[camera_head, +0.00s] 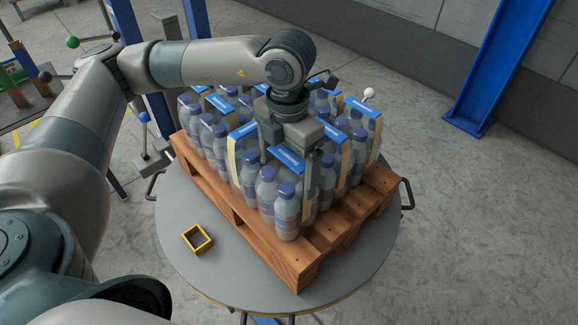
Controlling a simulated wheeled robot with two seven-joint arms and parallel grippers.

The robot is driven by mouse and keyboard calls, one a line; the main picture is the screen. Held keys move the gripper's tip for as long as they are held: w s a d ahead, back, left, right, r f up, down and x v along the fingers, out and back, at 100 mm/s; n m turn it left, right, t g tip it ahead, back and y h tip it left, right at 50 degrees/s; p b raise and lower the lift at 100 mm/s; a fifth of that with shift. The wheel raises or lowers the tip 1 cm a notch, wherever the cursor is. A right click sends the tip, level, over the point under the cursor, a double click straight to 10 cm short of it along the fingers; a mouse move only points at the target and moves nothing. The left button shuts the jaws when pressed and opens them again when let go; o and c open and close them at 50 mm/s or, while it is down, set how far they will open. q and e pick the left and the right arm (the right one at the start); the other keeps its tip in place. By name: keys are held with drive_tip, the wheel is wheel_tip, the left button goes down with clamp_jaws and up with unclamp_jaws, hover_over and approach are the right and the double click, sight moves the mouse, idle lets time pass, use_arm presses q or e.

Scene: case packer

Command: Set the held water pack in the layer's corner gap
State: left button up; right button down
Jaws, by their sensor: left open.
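The water pack (288,212) is a set of clear bottles with blue caps and a blue top label. It stands upright at the near corner of the layer on the wooden pallet (297,270), close beside the neighbouring packs. My left gripper (288,167) points down over this pack from above. Its jaws are open, with one finger visible along the pack's right side; the other is partly hidden. The pack's base appears to be on the pallet boards, though the far side is hidden. My right gripper is not in view.
Several similar water packs (219,147) fill the layer behind and beside it. The pallet rests on a round grey turntable (240,275) with black handles. A small yellow square frame (197,239) lies on the turntable at left. A blue post (500,65) stands at the back right.

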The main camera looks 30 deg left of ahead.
use_arm(q)
drive_tip(key=shift+w+a+r+p, duration=0.1)
drive_tip(key=shift+a+r+p, duration=0.05)
drive_tip(key=shift+r+p, duration=0.45)
drive_tip(key=shift+r, duration=0.2)
wheel_tip(320, 180, up, 6)
drive_tip(key=b, duration=0.2)
drive_tip(key=shift+b, duration=0.3)
wheel_tip(320, 180, up, 4)
drive_tip(key=shift+f+b, duration=0.15)
drive_tip(key=shift+b, duration=0.3)
drive_tip(key=shift+r, duration=0.9)
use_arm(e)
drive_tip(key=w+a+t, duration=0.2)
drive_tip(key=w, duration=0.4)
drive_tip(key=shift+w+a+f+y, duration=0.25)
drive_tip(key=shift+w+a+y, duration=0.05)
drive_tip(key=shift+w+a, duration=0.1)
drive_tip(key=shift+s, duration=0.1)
